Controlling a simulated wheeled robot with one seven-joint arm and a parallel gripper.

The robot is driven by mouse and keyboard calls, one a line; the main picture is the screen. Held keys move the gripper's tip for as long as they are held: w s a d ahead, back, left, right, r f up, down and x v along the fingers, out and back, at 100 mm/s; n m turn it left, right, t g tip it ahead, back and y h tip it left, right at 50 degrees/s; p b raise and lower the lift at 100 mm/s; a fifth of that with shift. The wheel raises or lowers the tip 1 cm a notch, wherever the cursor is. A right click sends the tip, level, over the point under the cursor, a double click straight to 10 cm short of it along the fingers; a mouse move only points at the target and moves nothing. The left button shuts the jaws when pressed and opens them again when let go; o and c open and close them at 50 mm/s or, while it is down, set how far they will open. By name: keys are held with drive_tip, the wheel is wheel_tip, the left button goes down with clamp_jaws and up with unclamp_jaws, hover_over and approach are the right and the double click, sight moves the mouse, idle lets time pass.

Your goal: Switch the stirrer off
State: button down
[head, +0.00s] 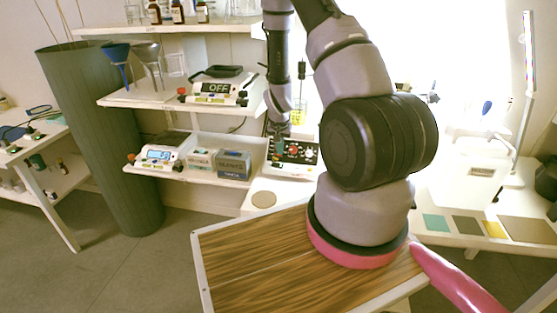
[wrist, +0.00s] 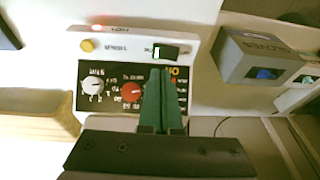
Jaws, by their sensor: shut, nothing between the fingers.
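The stirrer shows in the head view (head: 305,150) on the bench past my arm, and in the wrist view its white housing (wrist: 125,42) and black panel fill the middle. The panel has a white knob (wrist: 93,86) and a red knob (wrist: 131,91). A black rocker switch (wrist: 168,52) sits above the panel, with a bright green strip at its left end. My gripper (wrist: 160,74) is shut and empty, its green fingertips just below the switch. I cannot tell whether they touch it. In the head view my gripper (head: 278,135) is small beside the stirrer, whose left part it partly hides.
A yellow button (wrist: 87,45) and a lit red light (wrist: 98,27) sit on the stirrer's housing. A grey glove box (wrist: 262,55) stands close at the right. Shelves with an OFF-display device (head: 217,90) and a blue-screen device (head: 158,155) stand left of my arm.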

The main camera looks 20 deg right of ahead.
drive_tip(key=v, duration=0.8)
drive_tip(key=shift+r, duration=0.15)
drive_tip(key=shift+w+a+r, duration=0.2)
drive_tip(key=shift+w+a, duration=0.25)
drive_tip(key=shift+w, duration=0.15)
approach(275, 163)
drive_tip(key=x, duration=0.5)
drive_tip(key=shift+d, duration=0.15)
drive_tip(key=shift+w+f, duration=0.1)
drive_tip(key=shift+f, duration=0.6)
drive_tip(key=shift+f, duration=0.1)
